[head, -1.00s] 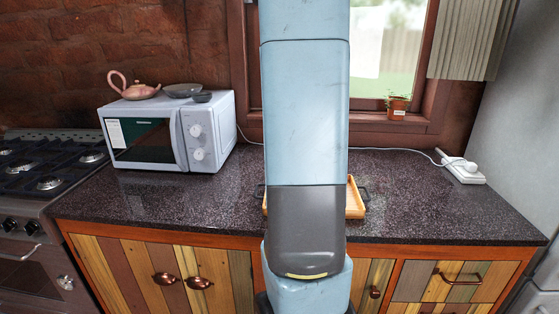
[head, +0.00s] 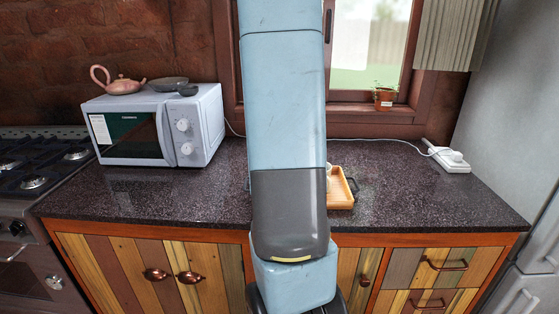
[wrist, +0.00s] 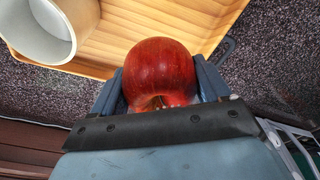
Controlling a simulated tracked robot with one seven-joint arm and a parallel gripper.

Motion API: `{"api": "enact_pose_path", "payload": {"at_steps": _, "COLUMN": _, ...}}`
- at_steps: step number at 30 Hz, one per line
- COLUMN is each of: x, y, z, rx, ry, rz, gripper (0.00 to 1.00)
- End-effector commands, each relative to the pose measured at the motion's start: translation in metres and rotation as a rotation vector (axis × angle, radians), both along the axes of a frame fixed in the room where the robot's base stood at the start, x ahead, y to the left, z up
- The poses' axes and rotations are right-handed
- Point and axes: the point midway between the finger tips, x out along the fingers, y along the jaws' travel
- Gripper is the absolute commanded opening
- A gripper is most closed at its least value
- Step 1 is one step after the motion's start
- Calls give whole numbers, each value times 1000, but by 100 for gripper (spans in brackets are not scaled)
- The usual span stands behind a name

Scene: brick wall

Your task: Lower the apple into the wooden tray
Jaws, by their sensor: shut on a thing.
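The apple (wrist: 160,72) is red and sits between the two fingers of my gripper (wrist: 160,88) in the wrist view. My gripper is shut on it. The wooden tray (wrist: 205,15) shows behind the apple in the wrist view, and the apple overlaps its near edge there. How high the apple is above the tray I cannot tell. In the head view the tray (head: 341,190) lies on the counter, partly hidden by my arm. The apple and my gripper are hidden in the head view.
The dark speckled counter (head: 420,190) is clear right of the tray. A microwave (head: 155,125) stands left, and a power strip (head: 449,158) lies at the back right.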

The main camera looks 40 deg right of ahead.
Motion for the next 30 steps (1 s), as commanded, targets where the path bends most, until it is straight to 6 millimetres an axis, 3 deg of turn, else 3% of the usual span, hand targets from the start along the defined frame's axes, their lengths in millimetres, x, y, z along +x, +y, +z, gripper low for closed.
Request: {"api": "enact_pose_path", "payload": {"at_steps": 30, "x": 0, "y": 0, "z": -25, "rx": 0, "ry": 0, "rz": 0, "gripper": 40}}
